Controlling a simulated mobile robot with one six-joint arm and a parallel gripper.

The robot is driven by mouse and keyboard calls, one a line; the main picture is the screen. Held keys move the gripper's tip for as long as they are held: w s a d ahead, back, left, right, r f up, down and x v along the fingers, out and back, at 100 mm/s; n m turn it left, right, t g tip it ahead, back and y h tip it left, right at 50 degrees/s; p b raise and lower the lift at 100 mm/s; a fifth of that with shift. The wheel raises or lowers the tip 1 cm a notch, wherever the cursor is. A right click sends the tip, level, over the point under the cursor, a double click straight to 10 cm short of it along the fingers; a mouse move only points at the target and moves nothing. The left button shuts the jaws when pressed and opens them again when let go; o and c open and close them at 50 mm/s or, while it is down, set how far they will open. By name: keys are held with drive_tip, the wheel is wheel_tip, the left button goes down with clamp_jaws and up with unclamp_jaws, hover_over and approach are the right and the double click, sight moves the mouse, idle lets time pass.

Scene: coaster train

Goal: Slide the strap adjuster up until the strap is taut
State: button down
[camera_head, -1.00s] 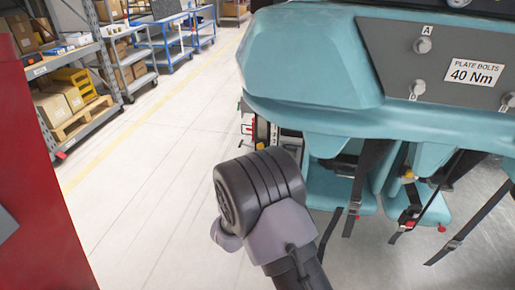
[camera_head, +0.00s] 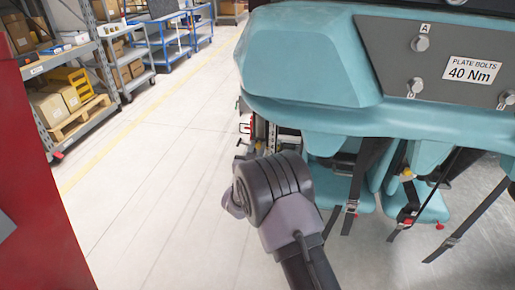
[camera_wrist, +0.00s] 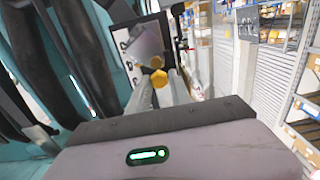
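Several black straps hang from the teal seats in the head view. One strap carries a metal adjuster (camera_head: 352,206) with a small red part below it, and another adjuster (camera_head: 405,219) hangs to its right. I cannot tell which one the task means. My gripper (camera_wrist: 160,84) shows in the wrist view with its two pale fingers apart. A yellow knob (camera_wrist: 158,78) shows between the fingertips; I cannot tell whether they touch it. In the head view my wrist hides the fingers. Dark padded bands (camera_wrist: 75,50) run along the left of the wrist view.
The teal train body (camera_head: 310,60) overhangs the seats, with a grey bolt plate (camera_head: 390,50) on it. A red cabinet (camera_head: 35,190) stands at the left. Shelving (camera_head: 60,95) and carts (camera_head: 170,40) stand behind. The floor (camera_head: 150,190) between is clear.

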drive_tip(key=shift+r, duration=1.6)
drive_tip(key=c, duration=1.2)
unclamp_jaws()
drive_tip(key=shift+f, duration=0.1)
drive_tip(key=s+a+p, duration=0.1)
drive_tip(key=s, duration=0.4)
drive_tip(key=s+a+p, duration=0.1)
drive_tip(key=s, duration=0.5)
drive_tip(key=s+a+p, duration=0.1)
drive_tip(key=s, duration=0.5)
drive_tip(key=shift+s+a+p, duration=0.1)
drive_tip(key=shift+a+p, duration=0.1)
drive_tip(key=shift+p, duration=0.2)
